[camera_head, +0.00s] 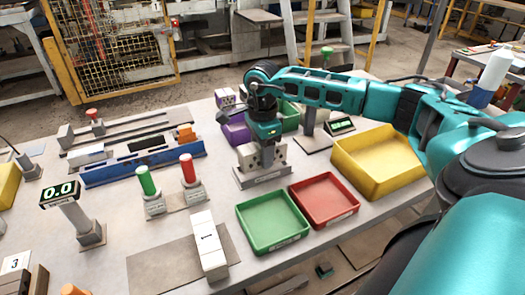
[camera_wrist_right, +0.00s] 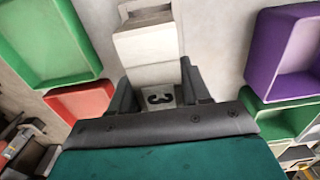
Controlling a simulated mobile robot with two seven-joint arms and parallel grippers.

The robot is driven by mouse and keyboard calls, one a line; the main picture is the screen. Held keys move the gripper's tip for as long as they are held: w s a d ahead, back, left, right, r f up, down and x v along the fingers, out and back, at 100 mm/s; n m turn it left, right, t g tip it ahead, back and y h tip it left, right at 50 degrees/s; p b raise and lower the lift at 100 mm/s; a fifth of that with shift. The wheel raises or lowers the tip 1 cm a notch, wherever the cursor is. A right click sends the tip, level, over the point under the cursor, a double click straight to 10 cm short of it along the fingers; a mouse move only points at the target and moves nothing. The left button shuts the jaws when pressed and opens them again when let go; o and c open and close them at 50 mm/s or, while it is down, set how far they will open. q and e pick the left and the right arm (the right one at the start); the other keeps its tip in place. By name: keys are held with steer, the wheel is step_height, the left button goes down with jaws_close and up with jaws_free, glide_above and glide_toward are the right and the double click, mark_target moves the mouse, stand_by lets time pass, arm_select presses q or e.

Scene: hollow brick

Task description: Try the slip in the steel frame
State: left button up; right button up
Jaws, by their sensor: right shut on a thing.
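My right gripper (camera_head: 264,142) points down over a grey block with dark holes (camera_head: 277,155) on a labelled grey base (camera_head: 262,179). Which part is the steel frame is not clear. My left gripper is not in view.
Green (camera_head: 147,181) and red (camera_head: 188,169) posts and a blue rail (camera_head: 130,170) stand left. A white block (camera_head: 208,246) lies in front on a mat.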

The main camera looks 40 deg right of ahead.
steer(key=shift+f+b, duration=0.7)
steer(key=shift+f, duration=0.2)
steer(key=shift+s+a+f, duration=0.1)
steer(key=shift+s+f, duration=0.05)
steer(key=shift+f, duration=0.1)
stand_by(1.4)
